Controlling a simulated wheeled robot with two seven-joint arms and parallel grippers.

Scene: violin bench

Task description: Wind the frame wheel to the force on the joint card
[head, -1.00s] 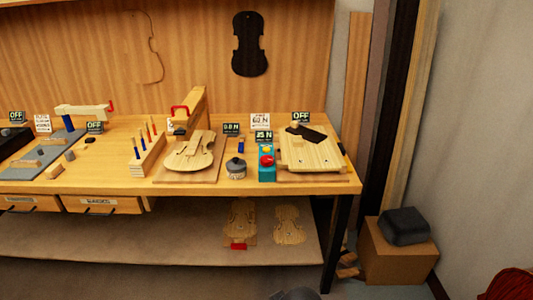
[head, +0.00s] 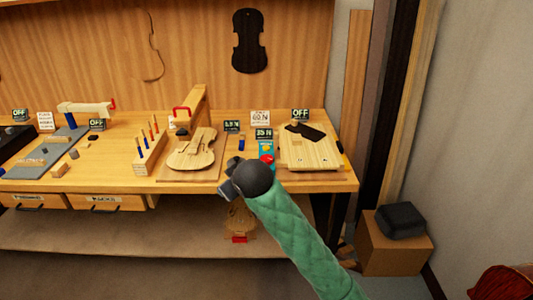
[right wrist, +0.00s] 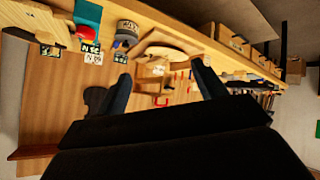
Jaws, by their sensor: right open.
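A wooden frame (head: 196,112) with a red wheel or handle (head: 181,111) stands behind a violin body (head: 193,152). A white card (head: 260,117) seems to read 60 N. A small dark display (head: 232,127) is too small to read surely; another (head: 263,133) seems to read 35 N. My right gripper (head: 229,177) is open and empty, in front of the bench and right of the violin body. In the right wrist view, its fingers (right wrist: 162,88) are spread with the white card (right wrist: 94,58) off to their left. My left gripper is out of view.
A teal box (head: 266,149) with a red knob stands right of my gripper, by a board (head: 310,152). A rack (head: 150,155) holds several upright tools. A grey jar (right wrist: 127,32) shows in the right wrist view; my gripper covers it in the head view.

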